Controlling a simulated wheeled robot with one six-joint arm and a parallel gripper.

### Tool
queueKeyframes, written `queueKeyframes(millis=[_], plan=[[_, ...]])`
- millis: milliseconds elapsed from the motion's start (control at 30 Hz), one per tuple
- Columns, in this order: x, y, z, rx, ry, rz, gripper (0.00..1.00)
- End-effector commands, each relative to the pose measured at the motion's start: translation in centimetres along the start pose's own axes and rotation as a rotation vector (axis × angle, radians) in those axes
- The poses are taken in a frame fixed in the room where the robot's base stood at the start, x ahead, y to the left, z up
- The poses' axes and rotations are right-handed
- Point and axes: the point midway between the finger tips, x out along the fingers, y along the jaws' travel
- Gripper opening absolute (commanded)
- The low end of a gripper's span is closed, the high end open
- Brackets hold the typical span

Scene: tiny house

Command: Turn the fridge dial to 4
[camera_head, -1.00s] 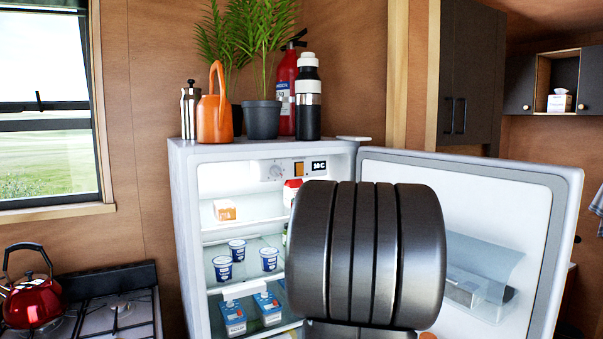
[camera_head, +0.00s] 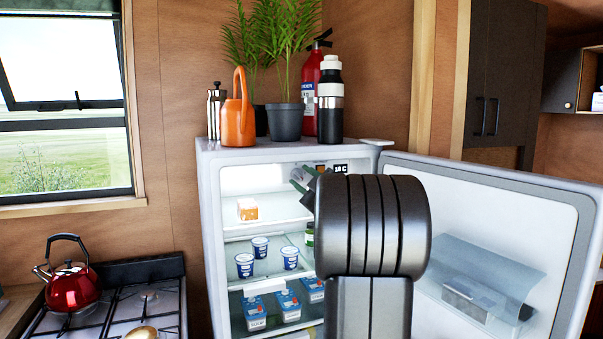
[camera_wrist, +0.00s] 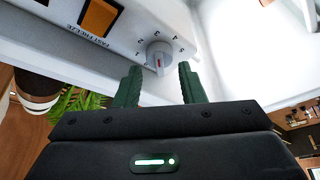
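The fridge dial (camera_wrist: 158,56) is a small round light-grey knob on the white panel at the top inside the fridge. Numbers run around it, with 2, 3, 4 and 5 legible. In the head view my gripper (camera_head: 305,183) is at the top of the open fridge (camera_head: 208,190), and the dial is hidden there.
The fridge door (camera_head: 490,240) stands open to the right. An orange FAST FREEZE switch (camera_wrist: 100,16) is beside the dial. Yogurt cups (camera_head: 245,264) and cartons (camera_head: 254,312) stand on the shelves. A watering can (camera_head: 238,120), plant pot (camera_head: 285,122) and bottle (camera_head: 330,105) stand on top.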

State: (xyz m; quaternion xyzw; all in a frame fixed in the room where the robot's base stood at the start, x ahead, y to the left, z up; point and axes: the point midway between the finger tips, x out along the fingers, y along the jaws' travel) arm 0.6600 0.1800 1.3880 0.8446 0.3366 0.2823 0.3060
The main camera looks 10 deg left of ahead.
Motion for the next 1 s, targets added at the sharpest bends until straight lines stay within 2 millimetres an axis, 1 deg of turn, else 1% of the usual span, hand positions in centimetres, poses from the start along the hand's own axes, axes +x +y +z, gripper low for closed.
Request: queueKeyframes(millis=[33,133,433,467,500,567,600,833,1000], plan=[[0.56,0.05,-0.06,0.000,0.001,-0.001,0.36],[1.09,-0.01,0.02,0.000,-0.001,-0.001,0.36],[1.27,-0.03,0.04,0.000,-0.001,0.000,0.36],[1.27,-0.03,0.04,0.000,-0.001,0.000,0.33],[1.26,-0.03,0.04,0.000,-0.001,0.000,0.25],[1.26,-0.03,0.04,0.000,-0.001,0.000,0.13],[1.25,-0.03,0.04,0.000,-0.001,0.000,0.05],[1.24,-0.09,0.07,0.014,-0.001,0.006,0.05],[1.23,-0.23,0.11,0.068,0.001,0.027,0.05]])
